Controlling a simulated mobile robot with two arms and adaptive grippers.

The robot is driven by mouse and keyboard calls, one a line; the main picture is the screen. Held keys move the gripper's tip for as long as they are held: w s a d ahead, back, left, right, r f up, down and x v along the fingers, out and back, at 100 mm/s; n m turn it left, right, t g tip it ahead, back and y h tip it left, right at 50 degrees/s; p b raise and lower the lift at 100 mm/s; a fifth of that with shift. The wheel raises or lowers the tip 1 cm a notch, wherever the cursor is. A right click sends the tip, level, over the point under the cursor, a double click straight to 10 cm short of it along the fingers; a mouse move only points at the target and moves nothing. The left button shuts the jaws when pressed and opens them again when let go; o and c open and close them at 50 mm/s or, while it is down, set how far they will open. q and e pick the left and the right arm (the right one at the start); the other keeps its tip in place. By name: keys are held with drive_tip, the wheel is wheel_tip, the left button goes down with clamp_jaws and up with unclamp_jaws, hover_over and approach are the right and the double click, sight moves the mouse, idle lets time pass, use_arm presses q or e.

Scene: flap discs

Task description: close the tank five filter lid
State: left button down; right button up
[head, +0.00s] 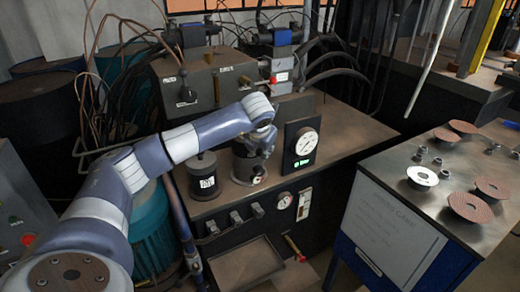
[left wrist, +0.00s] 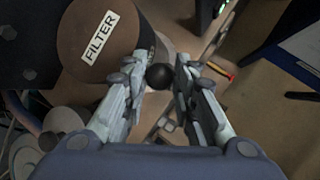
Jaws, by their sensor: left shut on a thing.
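The filter housing (head: 243,168), a dark round canister, stands near the front edge of the machine bench. In the left wrist view its round brown top, the lid (left wrist: 92,42), carries a white FILTER label (left wrist: 100,38). My left gripper (head: 260,150) is over the right side of this housing. In the left wrist view my left gripper (left wrist: 160,80) has its fingers on either side of a black ball knob (left wrist: 160,76) at the lid's edge, and it is shut on the knob. The fingers partly hide the lid in the head view. My right gripper is not in view.
A black gauge panel (head: 301,146) stands just right of the housing. A second dark canister (head: 203,174) stands to its left. Valves (head: 235,218) and a small gauge are on the bench front. A separate table (head: 400,185) with flap discs is at the right.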

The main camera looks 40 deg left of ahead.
use_arm(q)
drive_tip(key=f, duration=0.1)
drive_tip(key=s+f, duration=0.1)
drive_tip(key=d+f, duration=0.1)
drive_tip(key=shift+s+f+g, duration=0.15)
drive_tip(key=shift+g, duration=0.25)
drive_tip(key=c, duration=1.7)
unclamp_jaws()
drive_tip(key=shift+o, duration=0.6)
drive_tip(key=shift+d, duration=0.15)
drive_tip(key=w+a+r+v, duration=0.1)
drive_tip(key=v, duration=1.3)
drive_tip(key=shift+w+t, duration=0.25)
drive_tip(key=shift+t, duration=0.15)
drive_tip(key=shift+f, duration=0.1)
